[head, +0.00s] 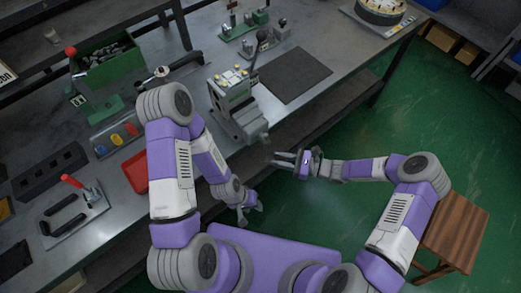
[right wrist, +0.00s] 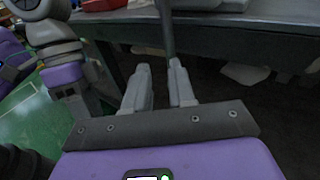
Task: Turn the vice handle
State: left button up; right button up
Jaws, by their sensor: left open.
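The grey-green vice (head: 236,105) stands at the front edge of the bench, with its grey front end reaching over the edge. The vice handle is too small to make out clearly in the head view. In the right wrist view, a thin grey upright bar (right wrist: 165,28), which looks like the handle, stands just beyond my right fingertips. My right gripper (head: 277,159) is open, just in front of and below the vice's front end; its parted fingers also show in the right wrist view (right wrist: 158,80). My left gripper (head: 248,212) is open and empty, lower and left, away from the vice.
The bench (head: 300,110) carries a dark mat (head: 294,75), a green bin (head: 108,65), a red tray (head: 134,172) and a red-handled clamp (head: 82,195). A wooden stool (head: 455,230) stands at the right. Green floor (head: 440,130) lies open beyond my right arm.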

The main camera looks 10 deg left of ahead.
jog(key=w+a+r, duration=0.1)
jog(key=a, duration=0.6)
jog(key=shift+w+a+m+t+y+b, duration=0.25)
jog(key=shift+w+m+t+y+b, duration=0.05)
jog(key=shift+w+b, duration=0.15)
grip_shut()
